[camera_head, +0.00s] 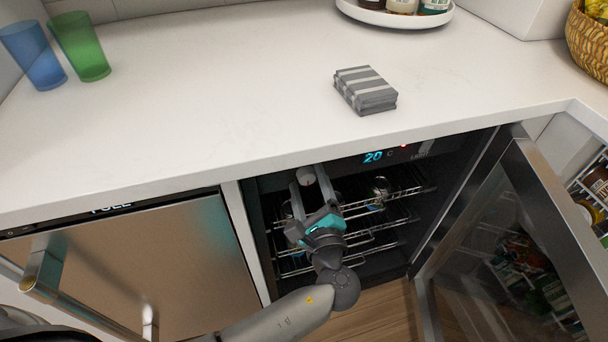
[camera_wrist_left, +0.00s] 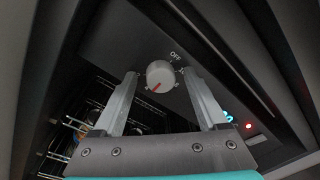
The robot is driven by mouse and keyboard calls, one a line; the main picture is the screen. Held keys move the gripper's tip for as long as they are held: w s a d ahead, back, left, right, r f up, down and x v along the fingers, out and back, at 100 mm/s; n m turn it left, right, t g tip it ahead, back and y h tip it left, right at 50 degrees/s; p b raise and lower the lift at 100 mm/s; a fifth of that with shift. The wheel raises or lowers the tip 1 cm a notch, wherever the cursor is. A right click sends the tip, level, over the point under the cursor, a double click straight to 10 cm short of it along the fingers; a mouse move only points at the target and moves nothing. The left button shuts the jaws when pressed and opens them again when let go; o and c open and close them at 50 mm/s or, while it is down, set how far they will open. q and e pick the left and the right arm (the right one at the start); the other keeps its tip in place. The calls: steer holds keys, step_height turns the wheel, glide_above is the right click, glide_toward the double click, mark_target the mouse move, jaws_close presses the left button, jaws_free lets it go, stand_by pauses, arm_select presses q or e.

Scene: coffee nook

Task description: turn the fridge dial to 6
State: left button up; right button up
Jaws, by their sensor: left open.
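The fridge dial (camera_wrist_left: 160,75) is a round pale knob with a red pointer mark, on the dark panel inside the open fridge (camera_head: 262,230). "OFF" is printed beside it; the other markings are too small to read. In the head view the dial (camera_head: 306,175) shows between the fingertips of my left gripper (camera_head: 309,176). In the wrist view the fingers of my left gripper (camera_wrist_left: 158,85) are open, one on each side of the dial; I cannot tell whether they touch it. A blue "20" display (camera_head: 373,157) glows to the right. My right gripper is not in view.
The fridge's glass door (camera_head: 520,240) stands open at the right. Wire racks (camera_head: 385,215) lie below the panel. The white counter (camera_head: 220,110) overhangs the fridge and carries folded striped cloths (camera_head: 365,90). A closed steel appliance (camera_head: 140,270) stands at the left.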

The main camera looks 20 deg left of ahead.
arm_select(q)
jaws_close()
stand_by(0.7)
